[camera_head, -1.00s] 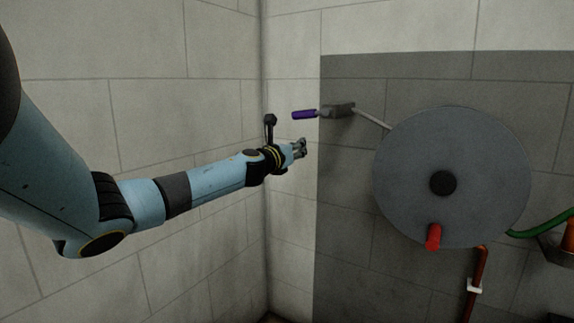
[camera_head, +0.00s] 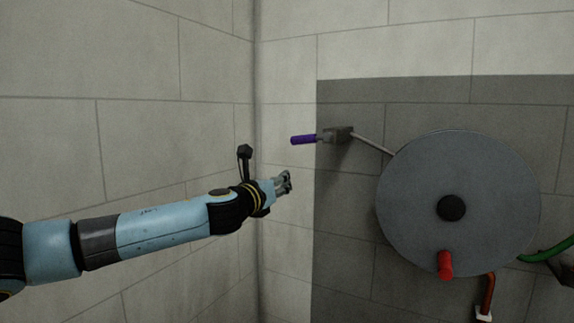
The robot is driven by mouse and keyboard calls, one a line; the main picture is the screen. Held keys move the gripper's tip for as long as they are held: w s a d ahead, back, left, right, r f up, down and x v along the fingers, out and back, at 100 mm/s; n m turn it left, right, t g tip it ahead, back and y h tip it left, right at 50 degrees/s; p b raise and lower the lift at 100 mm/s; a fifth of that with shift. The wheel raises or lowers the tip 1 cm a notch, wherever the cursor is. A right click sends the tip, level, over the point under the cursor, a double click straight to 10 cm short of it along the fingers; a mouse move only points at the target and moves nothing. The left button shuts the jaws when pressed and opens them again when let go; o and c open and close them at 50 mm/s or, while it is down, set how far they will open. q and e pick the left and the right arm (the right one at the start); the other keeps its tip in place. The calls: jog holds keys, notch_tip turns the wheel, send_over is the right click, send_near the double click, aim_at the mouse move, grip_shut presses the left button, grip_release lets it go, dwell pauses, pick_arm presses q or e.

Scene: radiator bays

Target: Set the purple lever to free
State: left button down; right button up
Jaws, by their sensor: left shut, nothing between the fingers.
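The purple lever (camera_head: 303,140) sticks out to the left, about level, from a grey pivot block (camera_head: 339,134) on the wall. A thin grey rod (camera_head: 373,145) runs from the block down to the large grey disc (camera_head: 410,215). My left gripper (camera_head: 287,182) is shut and empty. It shows below and slightly left of the purple handle, apart from it in the picture.
The disc has a dark hub (camera_head: 451,208) and a red handle (camera_head: 445,265) near its lower rim. A green hose (camera_head: 545,253) and an orange-red pipe (camera_head: 487,292) are at the lower right. A wall corner stands behind my left wrist.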

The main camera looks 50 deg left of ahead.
aim_at(309, 139)
pick_arm(q)
jog(key=w+a+r+p, duration=0.2)
jog(key=w+a+r, duration=0.1)
jog(key=w, duration=0.7)
jog(key=shift+a+r, duration=0.15)
jog(key=shift+r, duration=0.7)
pick_arm(e)
jog(key=shift+w+r, duration=0.45)
jog(key=shift+r, duration=0.35)
pick_arm(q)
jog(key=r+m+p, duration=0.1)
jog(key=p, duration=0.1)
jog(key=shift+a+r+p, duration=0.15)
jog(key=shift+a+p, duration=0.05)
jog(key=shift+p, duration=0.2)
pick_arm(e)
jog(key=r, duration=0.2)
jog(key=d+r, duration=0.1)
jog(key=shift+w, duration=0.35)
jog(key=shift+f, duration=0.1)
